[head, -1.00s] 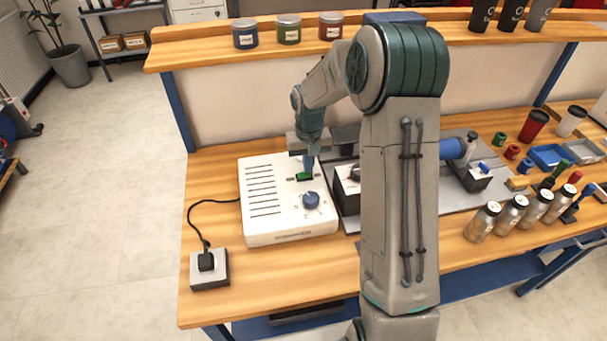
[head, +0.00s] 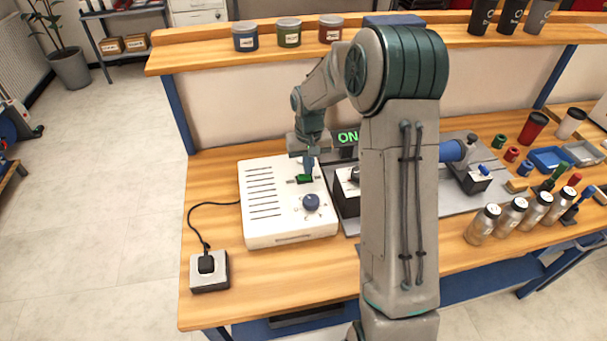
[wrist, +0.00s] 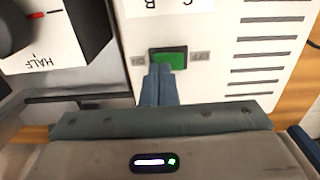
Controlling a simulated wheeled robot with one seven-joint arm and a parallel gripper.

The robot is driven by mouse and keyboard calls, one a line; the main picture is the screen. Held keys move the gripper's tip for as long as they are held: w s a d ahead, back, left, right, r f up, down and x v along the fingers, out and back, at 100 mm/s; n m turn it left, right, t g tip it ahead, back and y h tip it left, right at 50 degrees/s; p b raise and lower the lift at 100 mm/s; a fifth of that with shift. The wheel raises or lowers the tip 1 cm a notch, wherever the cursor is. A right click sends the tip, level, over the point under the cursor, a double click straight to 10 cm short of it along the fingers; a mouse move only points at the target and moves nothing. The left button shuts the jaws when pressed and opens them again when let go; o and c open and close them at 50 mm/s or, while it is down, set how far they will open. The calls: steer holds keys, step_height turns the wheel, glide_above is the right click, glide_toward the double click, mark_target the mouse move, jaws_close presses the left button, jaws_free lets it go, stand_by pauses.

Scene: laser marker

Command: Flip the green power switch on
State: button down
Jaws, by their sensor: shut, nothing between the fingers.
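The green power switch (head: 304,179) is on top of the white control box (head: 262,222), near its back right. It also shows in the wrist view (wrist: 170,59), a green rocker between two small grey labels. My gripper (head: 308,167) is directly over the switch, pointing down. In the wrist view its shut fingertips (wrist: 160,72) are at the switch's near edge, toward its left end, and overlap it. Nothing is between the fingers. Whether they touch the switch is hard to tell.
A blue knob (head: 311,201) is on the same box, in front of the switch. My upper arm hides the bench's middle. Several tumblers (head: 511,216) stand further right.

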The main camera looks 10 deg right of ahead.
mark_target(308, 177)
step_height(308, 177, up, 6)
steer(key=p, duration=0.3)
steer(key=shift+f, duration=0.15)
stand_by(0.5)
steer(key=s+r+t, duration=0.1)
steer(key=s+r, duration=0.3)
steer(key=s, duration=0.5)
steer(key=s+r+t, duration=0.1)
steer(key=s+r, duration=0.4)
steer(key=s, duration=0.4)
steer(key=s+r+t, duration=0.1)
steer(key=s+r, duration=0.4)
steer(key=s, duration=0.5)
